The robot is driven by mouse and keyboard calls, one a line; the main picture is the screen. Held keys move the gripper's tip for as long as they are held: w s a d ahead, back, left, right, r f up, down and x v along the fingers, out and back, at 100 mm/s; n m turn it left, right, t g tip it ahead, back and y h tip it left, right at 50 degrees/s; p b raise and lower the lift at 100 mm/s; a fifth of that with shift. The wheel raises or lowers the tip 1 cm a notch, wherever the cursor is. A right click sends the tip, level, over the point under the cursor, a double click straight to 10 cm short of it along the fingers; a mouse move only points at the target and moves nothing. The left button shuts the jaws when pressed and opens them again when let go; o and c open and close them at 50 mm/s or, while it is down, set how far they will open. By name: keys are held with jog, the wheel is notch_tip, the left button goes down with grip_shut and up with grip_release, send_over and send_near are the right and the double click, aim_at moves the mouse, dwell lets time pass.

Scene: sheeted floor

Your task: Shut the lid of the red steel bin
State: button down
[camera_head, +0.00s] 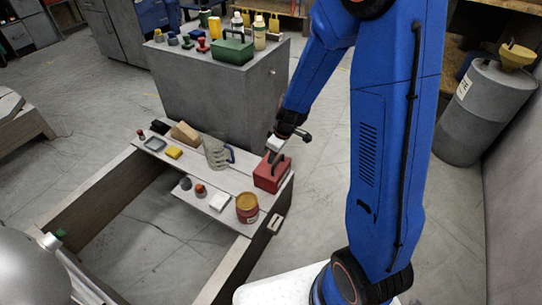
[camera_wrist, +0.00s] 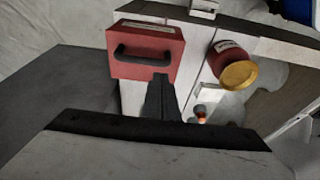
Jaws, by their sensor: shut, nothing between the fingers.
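The red steel bin (camera_head: 268,180) stands at the right end of the light board, near the corner of the wooden frame. It also shows in the wrist view (camera_wrist: 128,68) as a red box with a black handle (camera_wrist: 145,54) and a pale label strip. I see no raised lid, but cannot tell whether the lid is fully shut. My gripper (camera_head: 276,157) is just above and over the bin in the head view, hiding part of its top. In the wrist view the dark fingers (camera_wrist: 161,80) are together and empty, beside the bin's handle face; contact cannot be told.
A red jar with a yellow lid (camera_head: 247,208) stands close to the bin. A mug (camera_head: 216,152), yellow block (camera_head: 173,152) and other small things share the board. A grey cabinet (camera_head: 210,90) behind carries a green box (camera_head: 232,50) and bottles. A grey drum (camera_head: 485,110) stands right.

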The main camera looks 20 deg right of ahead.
jog(key=shift+s+d+f, duration=0.5)
jog(key=shift+f, duration=0.15)
dwell(0.6)
jog(key=shift+r, duration=0.15)
jog(key=v, duration=1.6)
jog(key=s+d+r+m+t+h, duration=0.1)
jog(key=s+r+m, duration=0.3)
jog(key=s, duration=0.8)
jog(key=s+d+r+m+t+h, duration=0.1)
jog(key=s+d+r+m, duration=0.2)
jog(key=s+r, duration=0.6)
jog(key=s+m, duration=0.2)
jog(key=s, duration=0.1)
jog(key=shift+s+d+r+t, duration=0.25)
jog(key=shift+s+d+t, duration=0.05)
jog(key=shift+s, duration=0.1)
